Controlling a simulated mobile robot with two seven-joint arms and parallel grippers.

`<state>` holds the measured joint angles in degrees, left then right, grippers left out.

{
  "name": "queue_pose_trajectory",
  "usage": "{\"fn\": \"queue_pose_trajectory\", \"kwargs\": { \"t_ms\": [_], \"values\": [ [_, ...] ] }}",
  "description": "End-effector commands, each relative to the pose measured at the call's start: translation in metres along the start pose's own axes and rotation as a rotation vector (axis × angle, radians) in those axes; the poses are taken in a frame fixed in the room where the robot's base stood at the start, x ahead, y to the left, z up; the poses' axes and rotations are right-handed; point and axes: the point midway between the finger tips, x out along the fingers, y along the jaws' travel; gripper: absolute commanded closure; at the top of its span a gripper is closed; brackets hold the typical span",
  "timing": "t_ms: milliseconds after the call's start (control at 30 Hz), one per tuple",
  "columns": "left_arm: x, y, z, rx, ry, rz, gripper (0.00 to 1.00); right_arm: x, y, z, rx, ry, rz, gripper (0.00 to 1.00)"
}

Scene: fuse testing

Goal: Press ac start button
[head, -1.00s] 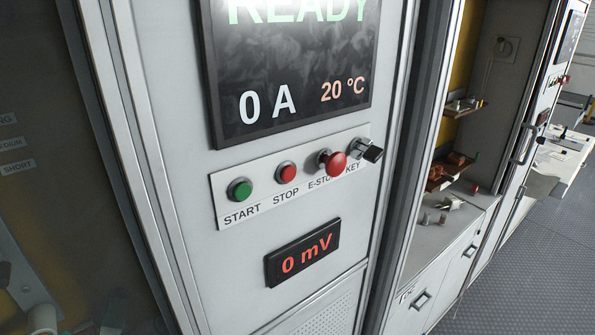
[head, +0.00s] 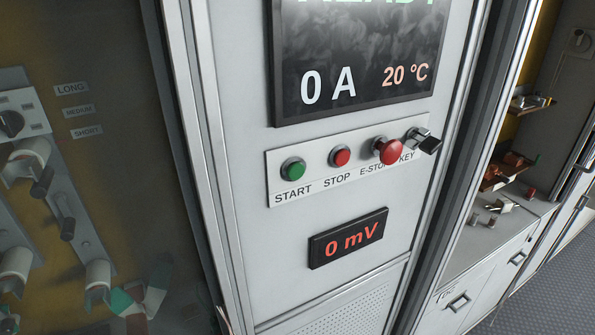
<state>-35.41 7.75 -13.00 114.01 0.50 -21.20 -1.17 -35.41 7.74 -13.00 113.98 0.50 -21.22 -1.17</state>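The green START button (head: 292,169) sits at the left end of a white label strip (head: 320,188) on a light grey cabinet front. The word START is printed under it. To its right are the red STOP button (head: 340,155), the red mushroom-shaped E-STOP (head: 389,151) and a dark key switch (head: 424,140). The display above (head: 358,60) reads 0 A and 20 °C, with green text cut off at its top. Neither of my grippers shows in the head view, and nothing covers the START button.
A small display (head: 347,238) below the buttons reads 0 mV. At left, a dark panel (head: 110,40) shows white cylindrical fittings and labels LONG, MEDIUM and SHORT. At right, an open bay (head: 545,130) holds shelves with small parts. Grey floor (head: 535,295) shows at lower right.

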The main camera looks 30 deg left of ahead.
Motion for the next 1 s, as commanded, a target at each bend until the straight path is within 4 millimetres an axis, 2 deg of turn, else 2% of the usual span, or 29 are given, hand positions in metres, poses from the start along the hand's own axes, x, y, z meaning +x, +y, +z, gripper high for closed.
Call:
{"fn": "queue_pose_trajectory", "kwargs": {
  "t_ms": [33,100,1000],
  "values": [
    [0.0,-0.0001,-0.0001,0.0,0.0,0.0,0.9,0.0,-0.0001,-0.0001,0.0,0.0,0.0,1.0],
    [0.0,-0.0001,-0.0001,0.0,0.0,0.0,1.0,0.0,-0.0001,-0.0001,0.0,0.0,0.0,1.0],
    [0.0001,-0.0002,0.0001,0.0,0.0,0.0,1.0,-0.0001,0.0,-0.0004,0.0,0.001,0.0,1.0]
  ]
}}
